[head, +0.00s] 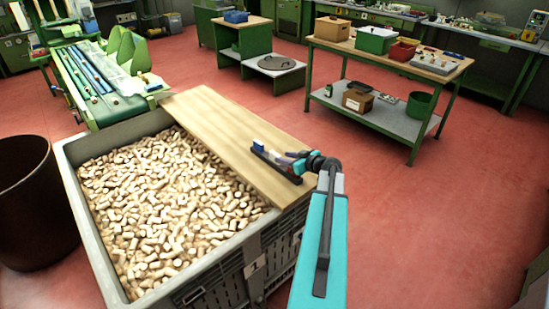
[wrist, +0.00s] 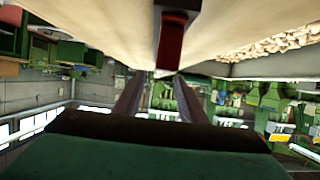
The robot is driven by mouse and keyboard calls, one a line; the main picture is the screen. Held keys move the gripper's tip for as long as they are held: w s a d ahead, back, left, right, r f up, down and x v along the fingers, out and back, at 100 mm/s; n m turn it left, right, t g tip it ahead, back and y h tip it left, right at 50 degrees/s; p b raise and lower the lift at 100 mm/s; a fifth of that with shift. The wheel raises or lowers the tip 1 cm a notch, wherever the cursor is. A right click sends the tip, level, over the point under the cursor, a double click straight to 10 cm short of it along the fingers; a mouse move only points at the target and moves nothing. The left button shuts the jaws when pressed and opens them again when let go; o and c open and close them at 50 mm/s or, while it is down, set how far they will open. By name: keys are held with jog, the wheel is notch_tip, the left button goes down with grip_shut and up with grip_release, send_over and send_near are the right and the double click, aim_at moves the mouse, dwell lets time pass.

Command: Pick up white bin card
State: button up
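The card cannot be made out in the wrist view.
The bin is full of cork stoppers (head: 165,205). A dark round barrel (head: 28,205) stands left. Red floor at right is clear.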

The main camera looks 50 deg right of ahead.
aim_at(278, 155)
jog(key=shift+x, duration=0.95)
jog(key=shift+w, duration=0.1)
jog(key=p+x, duration=0.2)
jog(key=p, duration=0.1)
jog(key=shift+w+r, duration=0.15)
jog(key=shift+w, duration=0.3)
jog(key=shift+p+x, duration=0.55)
jog(key=shift+x, duration=0.65)
jog(key=shift+s, duration=0.1)
grip_shut()
